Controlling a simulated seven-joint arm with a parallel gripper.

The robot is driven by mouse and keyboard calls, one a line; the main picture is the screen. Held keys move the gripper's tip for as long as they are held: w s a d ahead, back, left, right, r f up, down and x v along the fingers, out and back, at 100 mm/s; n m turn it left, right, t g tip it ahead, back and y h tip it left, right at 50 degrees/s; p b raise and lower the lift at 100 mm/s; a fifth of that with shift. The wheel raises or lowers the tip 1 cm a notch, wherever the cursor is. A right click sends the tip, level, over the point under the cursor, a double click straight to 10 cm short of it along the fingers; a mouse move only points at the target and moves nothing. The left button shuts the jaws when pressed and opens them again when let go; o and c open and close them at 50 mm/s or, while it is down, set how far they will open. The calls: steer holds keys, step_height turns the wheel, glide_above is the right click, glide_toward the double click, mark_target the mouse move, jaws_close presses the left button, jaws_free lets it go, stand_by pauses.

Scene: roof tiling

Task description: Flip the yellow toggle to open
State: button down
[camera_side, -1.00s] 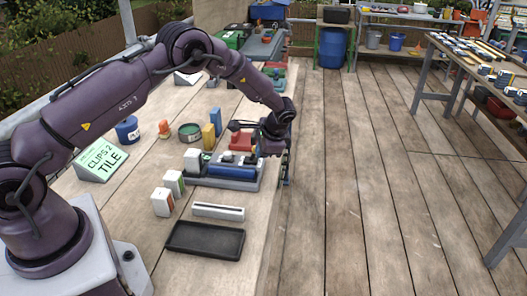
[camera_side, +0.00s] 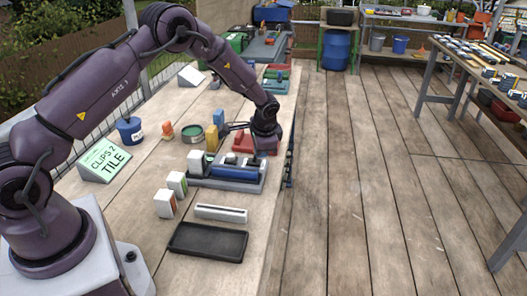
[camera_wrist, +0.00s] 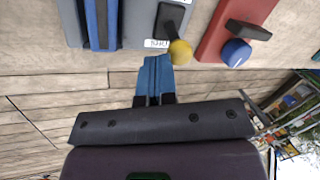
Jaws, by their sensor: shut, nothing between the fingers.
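The yellow toggle is a yellow ball knob (camera_wrist: 180,52) on a short black lever (camera_wrist: 170,18), on a grey base (camera_wrist: 137,22) with a white label, in the wrist view. The lever tilts toward my gripper's side. My gripper (camera_wrist: 155,62) is shut and empty; its blue fingertips are just left of and below the knob, close to it. Whether they touch is unclear. In the side view my gripper (camera_side: 264,150) is over the right end of the grey base (camera_side: 225,185) with the blue roller (camera_side: 238,172); the knob cannot be made out there.
A red unit (camera_wrist: 222,40) with a blue knob (camera_wrist: 236,52) stands right of the toggle in the wrist view. A yellow block (camera_side: 211,139), a green-rimmed tin (camera_side: 192,134) and a black tray (camera_side: 207,242) are on the bench. The bench's right edge is close to my gripper.

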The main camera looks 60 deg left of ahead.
steer(key=s+a+t+h, duration=0.1)
steer(key=a+t+h, duration=0.1)
steer(key=shift+s+r+n+t+h, duration=0.3)
steer(key=shift+s, duration=0.2)
steer(key=shift+r, duration=0.15)
steer(key=shift+r, duration=0.65)
steer(key=shift+d, duration=0.1)
